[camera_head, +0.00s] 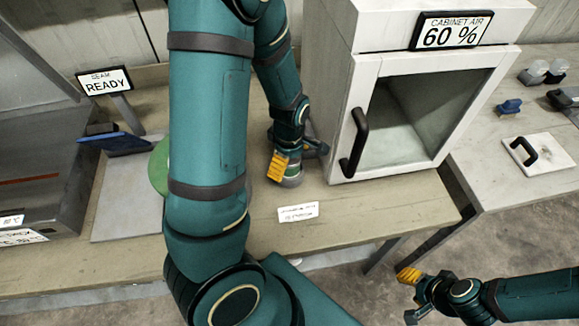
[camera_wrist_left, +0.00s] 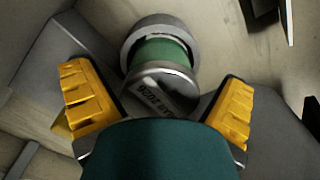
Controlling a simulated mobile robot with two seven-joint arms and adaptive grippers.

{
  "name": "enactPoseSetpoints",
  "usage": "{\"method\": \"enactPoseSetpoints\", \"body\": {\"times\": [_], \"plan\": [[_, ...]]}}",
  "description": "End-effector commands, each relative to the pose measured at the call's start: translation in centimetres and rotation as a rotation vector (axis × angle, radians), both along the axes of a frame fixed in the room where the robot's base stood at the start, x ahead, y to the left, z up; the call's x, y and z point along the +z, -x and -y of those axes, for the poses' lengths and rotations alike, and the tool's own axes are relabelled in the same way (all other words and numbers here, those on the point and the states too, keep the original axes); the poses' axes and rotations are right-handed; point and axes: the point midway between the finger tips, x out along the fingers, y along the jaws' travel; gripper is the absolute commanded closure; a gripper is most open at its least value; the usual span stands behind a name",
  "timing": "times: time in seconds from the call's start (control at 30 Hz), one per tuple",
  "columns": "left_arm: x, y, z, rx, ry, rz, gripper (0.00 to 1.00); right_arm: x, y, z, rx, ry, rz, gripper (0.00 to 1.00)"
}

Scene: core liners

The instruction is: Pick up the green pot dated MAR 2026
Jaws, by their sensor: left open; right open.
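The green pot (camera_wrist_left: 160,55) stands in the left wrist view with a green body and a metallic grey lid. Upside-down lettering on the lid ends in 2026; the month is partly cut off by my gripper and looks like MAR. My left gripper (camera_wrist_left: 160,104) is open, with one yellow finger on each side of the near end of the pot; I cannot tell whether they touch it. In the head view the left gripper (camera_head: 297,160) is low over the bench, and the pot (camera_head: 293,173) shows only partly behind a finger. My right gripper (camera_head: 424,290) is open and empty, off the bench's front edge.
A white cabinet (camera_head: 340,120) with a black handle stands close right of the left gripper. A green round thing (camera_head: 158,167) is half hidden behind my left arm. A small label (camera_head: 298,212) lies on the bench. A grey machine (camera_head: 35,170) stands at left.

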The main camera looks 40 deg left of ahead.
Motion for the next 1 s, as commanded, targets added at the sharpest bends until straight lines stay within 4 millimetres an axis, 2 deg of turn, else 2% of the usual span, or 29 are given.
{"method": "enactPoseSetpoints", "body": {"times": [0.17,0.2,0.27,0.4,0.8,1.0], "plan": [[0.0,0.0,0.0,0.0,0.0,0.0,0.01,0.1,0.0,0.0,0.0,0.0,0.0,0.53],[0.0,0.0,0.0,0.0,0.0,0.0,0.08,0.1,0.0,0.0,0.0,0.0,0.0,0.53],[0.0,0.0,0.0,0.0,0.0,0.0,0.29,0.1,0.0,0.0,0.0,0.0,0.0,0.53],[0.0,0.0,0.0,0.0,0.0,0.0,0.78,0.1,0.0,0.0,0.0,0.0,0.0,0.53],[0.2,0.0,0.0,0.0,0.0,0.001,0.79,0.2,-0.1,0.0,0.0,0.0,0.001,0.53],[1.2,-0.3,-0.4,-0.001,-0.001,0.002,0.79,1.0,-0.3,0.1,-0.005,0.002,0.007,0.53]]}}
